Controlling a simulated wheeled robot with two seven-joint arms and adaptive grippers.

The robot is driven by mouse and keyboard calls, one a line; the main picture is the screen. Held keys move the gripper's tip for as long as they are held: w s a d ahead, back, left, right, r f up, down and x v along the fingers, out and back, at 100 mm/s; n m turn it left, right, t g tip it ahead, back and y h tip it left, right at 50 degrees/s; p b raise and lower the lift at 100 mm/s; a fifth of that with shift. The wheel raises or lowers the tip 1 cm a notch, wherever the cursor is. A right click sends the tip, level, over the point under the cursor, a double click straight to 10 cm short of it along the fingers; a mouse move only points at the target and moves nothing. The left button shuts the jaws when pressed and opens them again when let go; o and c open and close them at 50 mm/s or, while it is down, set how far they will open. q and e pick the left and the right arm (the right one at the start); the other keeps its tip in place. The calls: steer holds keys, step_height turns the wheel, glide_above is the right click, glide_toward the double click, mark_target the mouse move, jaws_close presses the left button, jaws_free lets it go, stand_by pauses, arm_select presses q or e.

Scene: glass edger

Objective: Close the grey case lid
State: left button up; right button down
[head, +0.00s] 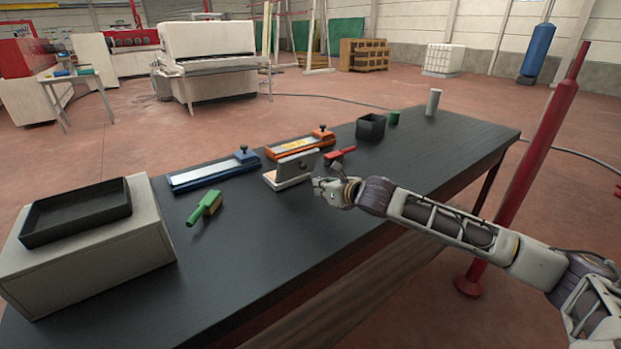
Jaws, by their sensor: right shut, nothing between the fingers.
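The small grey case (288,184) sits on the dark workbench, in the middle of the view. Its grey lid (297,160) stands raised along the back of the base, so the case is open. My right gripper (318,186) reaches in from the right, just to the right of the case and low over the bench. It is shut and empty. I cannot tell whether it touches the case. My left gripper is out of view.
A red-handled brush (340,154) lies behind the gripper. A green brush (205,207) is at left. A red post (527,165) stands right of the bench (260,255), whose front is clear.

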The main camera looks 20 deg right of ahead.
steer(key=shift+x, duration=1.05)
steer(key=shift+w+a+r, duration=0.2)
steer(key=shift+w+r, duration=0.1)
steer(key=shift+w, duration=0.25)
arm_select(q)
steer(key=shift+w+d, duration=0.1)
arm_select(e)
steer(key=shift+w+a+r, duration=0.2)
steer(key=shift+w, duration=0.4)
steer(key=shift+w+a+r, duration=0.15)
steer(key=shift+w+r, duration=0.1)
steer(key=shift+w, duration=0.3)
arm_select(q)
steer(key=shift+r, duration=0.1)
arm_select(e)
steer(key=shift+r, duration=0.1)
